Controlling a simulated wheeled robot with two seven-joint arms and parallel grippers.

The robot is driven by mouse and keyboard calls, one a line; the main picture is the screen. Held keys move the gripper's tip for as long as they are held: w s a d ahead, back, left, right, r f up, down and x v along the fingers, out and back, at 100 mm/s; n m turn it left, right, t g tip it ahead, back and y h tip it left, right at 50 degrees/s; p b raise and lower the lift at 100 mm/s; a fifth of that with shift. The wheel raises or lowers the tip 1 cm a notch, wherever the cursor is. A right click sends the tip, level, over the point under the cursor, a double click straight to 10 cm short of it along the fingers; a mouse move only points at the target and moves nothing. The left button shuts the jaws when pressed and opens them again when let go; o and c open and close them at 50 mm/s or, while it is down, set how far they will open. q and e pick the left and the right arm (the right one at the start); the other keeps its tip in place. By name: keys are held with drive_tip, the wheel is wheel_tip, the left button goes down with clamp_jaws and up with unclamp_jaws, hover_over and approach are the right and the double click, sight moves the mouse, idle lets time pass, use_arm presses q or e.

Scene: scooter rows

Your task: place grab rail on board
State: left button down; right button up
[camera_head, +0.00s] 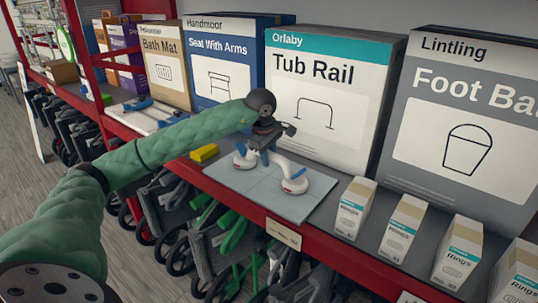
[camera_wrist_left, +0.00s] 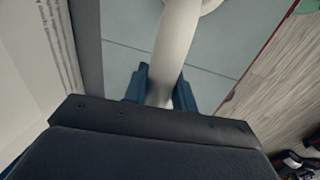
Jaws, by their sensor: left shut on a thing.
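The grab rail (camera_head: 283,168) is a white bar with a round red-edged suction cup at each end. It stands over the pale blue-grey tiled board (camera_head: 237,185) on the red shelf, with both cups at the board's surface; I cannot tell whether they touch it. My left gripper (camera_head: 264,151) is above the rail, shut on its bar. In the left wrist view the white bar (camera_wrist_left: 174,50) runs up from between the blue fingers (camera_wrist_left: 160,90), with the board (camera_wrist_left: 123,62) behind it. My right gripper is in neither view.
A Tub Rail box (camera_head: 325,85) stands right behind the board, beside a Seat With Arms box (camera_head: 217,90) and a Foot Bath box (camera_head: 460,125). Several small Rings boxes (camera_head: 352,207) line the shelf's front at right. A yellow block (camera_head: 204,153) lies left of the board.

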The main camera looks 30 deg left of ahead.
use_arm(q)
drive_tip(key=c, duration=1.1)
unclamp_jaws()
drive_tip(key=shift+c, duration=0.2)
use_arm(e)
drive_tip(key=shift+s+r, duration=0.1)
use_arm(q)
drive_tip(key=shift+r, duration=0.1)
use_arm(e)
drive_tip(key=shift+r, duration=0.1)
use_arm(q)
drive_tip(key=shift+r, duration=0.2)
wheel_tip(320, 180, up, 11)
drive_tip(key=s+b, duration=0.2)
drive_tip(key=b, duration=0.1)
drive_tip(key=shift+s+r+b, duration=0.15)
drive_tip(key=shift+b, duration=0.2)
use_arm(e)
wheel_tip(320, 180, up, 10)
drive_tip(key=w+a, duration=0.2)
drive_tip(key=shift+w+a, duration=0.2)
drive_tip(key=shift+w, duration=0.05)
use_arm(q)
drive_tip(key=shift+a, duration=0.1)
